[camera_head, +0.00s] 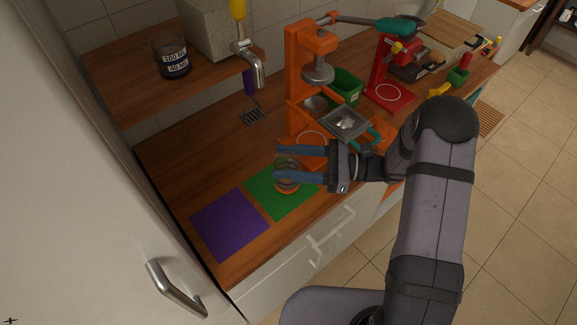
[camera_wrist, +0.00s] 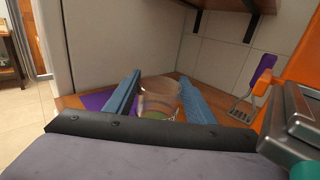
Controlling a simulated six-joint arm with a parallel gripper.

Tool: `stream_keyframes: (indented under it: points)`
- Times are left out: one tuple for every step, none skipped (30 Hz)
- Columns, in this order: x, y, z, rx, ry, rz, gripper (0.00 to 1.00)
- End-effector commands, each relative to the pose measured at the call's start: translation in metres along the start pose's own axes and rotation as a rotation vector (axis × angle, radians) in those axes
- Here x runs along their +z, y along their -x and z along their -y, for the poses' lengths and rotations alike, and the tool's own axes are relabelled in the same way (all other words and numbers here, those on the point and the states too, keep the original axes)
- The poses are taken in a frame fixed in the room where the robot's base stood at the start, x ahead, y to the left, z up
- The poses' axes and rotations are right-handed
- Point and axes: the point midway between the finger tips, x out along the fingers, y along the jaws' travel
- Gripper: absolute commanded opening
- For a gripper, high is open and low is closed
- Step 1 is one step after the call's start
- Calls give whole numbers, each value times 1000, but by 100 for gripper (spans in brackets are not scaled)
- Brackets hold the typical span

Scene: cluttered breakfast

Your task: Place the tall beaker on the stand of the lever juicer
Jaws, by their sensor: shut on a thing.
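My gripper (camera_head: 277,162) has its two blue fingers shut on a clear glass beaker (camera_head: 287,182), partly hidden by the fingers in the head view. The beaker is at the green mat (camera_head: 297,204); I cannot tell whether it touches the mat. In the wrist view the beaker (camera_wrist: 159,96) is upright between the fingertips (camera_wrist: 160,77). The orange lever juicer (camera_head: 297,75) stands behind my gripper, with a teal-ended lever on top. Its stand shows a pale ring (camera_head: 312,134), with no beaker visible there. Another beaker (camera_head: 171,58), with volume markings, stands on the wooden shelf.
A purple mat (camera_head: 229,224) lies left of the green mat. A metal tray-like part (camera_head: 345,122) juts out near my gripper. A green bin (camera_head: 346,85) and a red machine (camera_head: 381,75) stand to the right.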

Motion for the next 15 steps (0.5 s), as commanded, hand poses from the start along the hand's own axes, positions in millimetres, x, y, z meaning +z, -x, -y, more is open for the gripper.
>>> stream_keyframes:
  points:
    - [0,0,0,0,0,0,14]
    - [0,0,0,0,0,0,14]
    - [-1,0,0,0,0,0,14]
    - [-1,0,0,0,-1,0,14]
    - [-2,0,0,0,-1,0,14]
    - [-4,0,0,0,-2,0,14]
    - [-7,0,0,0,-3,0,14]
    - [-9,0,0,0,-4,0,14]
    - [-13,0,0,0,-4,0,14]
    - [-16,0,0,0,-4,0,14]
    - [-19,0,0,0,-3,0,14]
    - [-23,0,0,0,-4,0,14]
    - [-25,0,0,0,-3,0,14]
    - [-28,0,0,0,-3,0,14]
    - [-31,0,0,0,-2,0,14]
